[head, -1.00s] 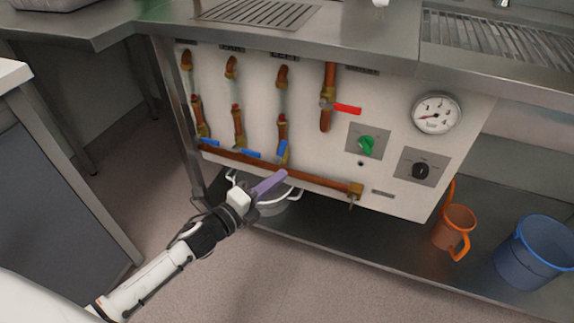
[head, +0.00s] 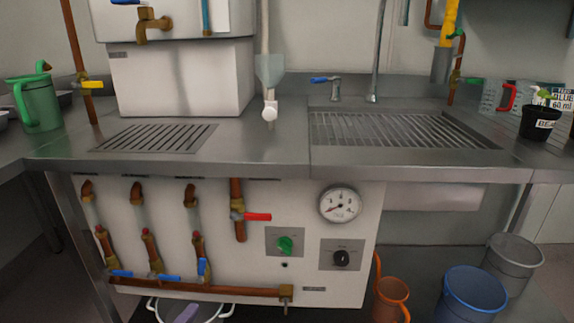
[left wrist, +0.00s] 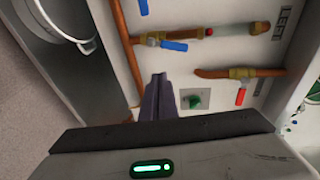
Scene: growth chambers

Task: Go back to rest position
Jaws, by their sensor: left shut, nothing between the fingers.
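My left gripper (head: 186,313) shows only as a purple tip at the bottom edge of the head view, in front of the white pot (head: 208,308). In the left wrist view its dark purple fingers (left wrist: 158,98) are shut together and empty, pointing toward the white valve panel (left wrist: 222,55). Some distance seems to lie between the fingertips and the panel. The rest of my left arm is out of the head view. My right gripper is in neither view.
The panel (head: 325,275) carries copper pipes, blue-handled valves, a red-handled valve (head: 257,217), a green knob (head: 285,244) and a gauge (head: 340,204). An orange jug (head: 391,298), blue bucket (head: 469,294) and grey bucket (head: 512,262) stand below right. A steel counter (head: 255,154) runs above.

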